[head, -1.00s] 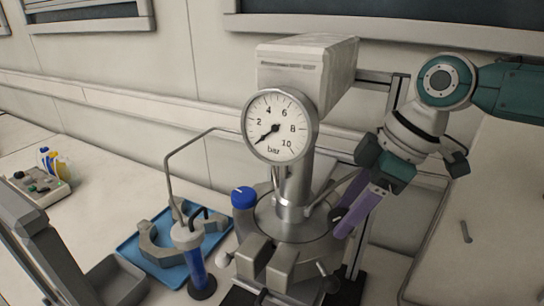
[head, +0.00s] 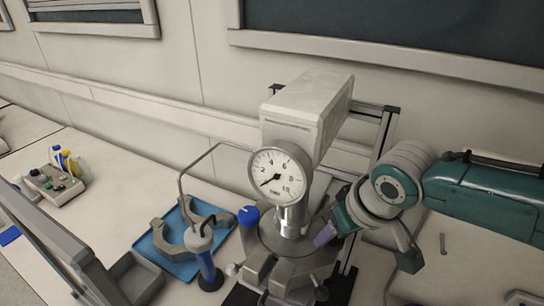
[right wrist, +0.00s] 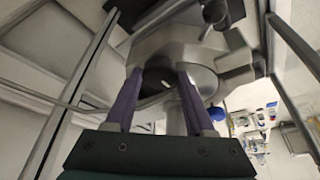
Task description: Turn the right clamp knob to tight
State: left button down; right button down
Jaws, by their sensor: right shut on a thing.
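The pressure reactor (head: 290,250) stands at the middle of the head view, with a round bar gauge (head: 281,175) on top. My right gripper (head: 322,238) reaches in from the right, its purple fingers at the reactor's right side. It is shut on a dark part (right wrist: 158,78), apparently the right clamp knob, which shows between the purple fingers in the right wrist view. In the head view the fingers and hand hide that knob, so its angle cannot be read. A blue knob (head: 248,215) sits on the reactor's left side. My left gripper is not in view.
A blue tray (head: 160,245) holding grey clamp pieces lies left of the reactor. A grey bin (head: 140,280) and a control box (head: 52,184) are further left. An upright frame (head: 385,135) stands behind the reactor.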

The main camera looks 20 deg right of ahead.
jog(key=shift+a+m+h+p, duration=0.15)
jog(key=shift+m+h+p, duration=0.3)
jog(key=shift+m, duration=1.15)
jog(key=shift+c, duration=1.3)
grip_release()
